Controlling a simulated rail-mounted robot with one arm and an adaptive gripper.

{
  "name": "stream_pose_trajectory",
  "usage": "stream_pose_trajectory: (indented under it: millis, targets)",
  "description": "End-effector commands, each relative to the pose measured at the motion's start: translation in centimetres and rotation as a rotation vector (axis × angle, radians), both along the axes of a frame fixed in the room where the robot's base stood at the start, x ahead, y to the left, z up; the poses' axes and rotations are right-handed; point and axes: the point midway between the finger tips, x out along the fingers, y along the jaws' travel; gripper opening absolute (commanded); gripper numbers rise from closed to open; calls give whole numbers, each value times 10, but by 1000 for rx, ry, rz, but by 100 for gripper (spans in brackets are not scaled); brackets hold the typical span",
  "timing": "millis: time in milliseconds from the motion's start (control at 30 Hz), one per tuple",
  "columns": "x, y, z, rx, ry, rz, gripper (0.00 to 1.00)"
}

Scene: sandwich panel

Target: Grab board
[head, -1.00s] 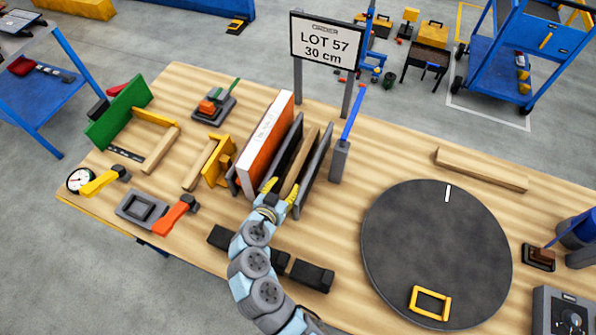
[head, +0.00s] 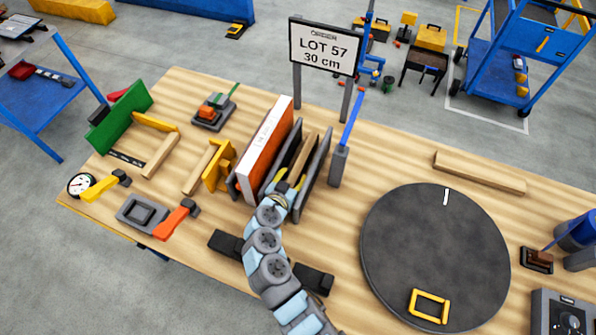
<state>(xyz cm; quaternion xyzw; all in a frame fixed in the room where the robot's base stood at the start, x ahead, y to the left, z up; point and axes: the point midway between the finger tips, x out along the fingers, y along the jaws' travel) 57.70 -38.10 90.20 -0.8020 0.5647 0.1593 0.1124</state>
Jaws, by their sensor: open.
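A dark rack with upright grey plates (head: 318,172) stands mid-table. A thick orange panel with a white top edge (head: 265,145) stands upright in its left part. A thin wooden board (head: 304,152) stands upright between the dark plates to the right of the panel. My gripper (head: 290,180), with yellow fingertips, is open at the near end of the rack. Its fingers appear to lie on either side of the wooden board's near end. I cannot tell whether they touch it.
A round dark turntable (head: 435,250) with a yellow frame lies at the right. A LOT 57 sign (head: 325,48) stands behind the rack. Yellow clamps (head: 218,165) and tools fill the left. A dark block (head: 313,279) lies near the front edge.

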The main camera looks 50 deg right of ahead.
Motion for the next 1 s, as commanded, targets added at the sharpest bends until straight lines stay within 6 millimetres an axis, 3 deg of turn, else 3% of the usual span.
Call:
stream_pose_trajectory:
  millis: [233,400,833,1000]
  targets:
    - [0,-1,-1,0,0,0,46]
    - [0,-1,-1,0,0,0,0]
    - [0,-1,0,0,0,0,0]
    - [1,-1,10,-1,-1,0,0]
